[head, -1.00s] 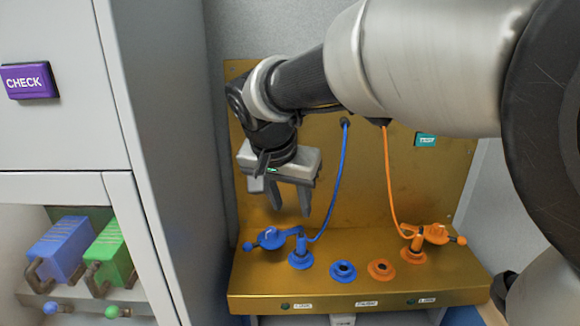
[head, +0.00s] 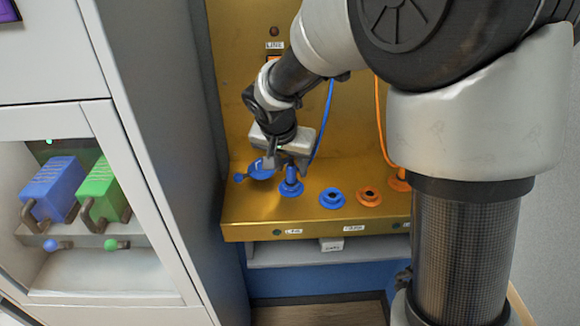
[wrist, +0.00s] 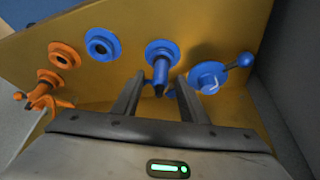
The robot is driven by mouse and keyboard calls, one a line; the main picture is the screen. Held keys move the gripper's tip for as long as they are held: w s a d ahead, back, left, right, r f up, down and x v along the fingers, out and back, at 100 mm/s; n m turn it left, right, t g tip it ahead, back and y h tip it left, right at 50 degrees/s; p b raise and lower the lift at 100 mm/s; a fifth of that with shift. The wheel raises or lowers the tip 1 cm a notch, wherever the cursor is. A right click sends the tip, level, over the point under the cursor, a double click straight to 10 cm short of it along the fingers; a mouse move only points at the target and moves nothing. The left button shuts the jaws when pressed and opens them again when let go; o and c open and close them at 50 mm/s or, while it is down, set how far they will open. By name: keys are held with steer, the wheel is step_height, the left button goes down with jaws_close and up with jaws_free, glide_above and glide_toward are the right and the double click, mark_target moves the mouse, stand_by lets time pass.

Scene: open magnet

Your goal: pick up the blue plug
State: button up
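The blue plug (head: 291,174) stands upright in a blue round socket (head: 291,189) on the brass shelf, with a blue cable (head: 322,120) rising behind it. In the wrist view the plug (wrist: 160,72) shows in the gap between my fingertips. My gripper (head: 287,163) points down at the plug from above, and its fingers (wrist: 160,80) are open with space on both sides of the plug. I cannot tell exactly how far down the plug the fingertips reach. A blue latch with a ball knob (head: 260,169) sits just left of the plug.
An empty blue socket (head: 332,198) and an empty orange socket (head: 368,196) lie to the right. An orange plug (wrist: 46,80) with its orange cable (head: 382,120) is farther along. A grey cabinet (head: 165,130) stands close on the left, holding blue and green padlock-like blocks.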

steer(key=shift+w+d+f, duration=0.1)
steer(key=shift+w+f, duration=0.1)
steer(key=shift+f, duration=0.3)
jaws_close()
steer(key=shift+r, duration=0.1)
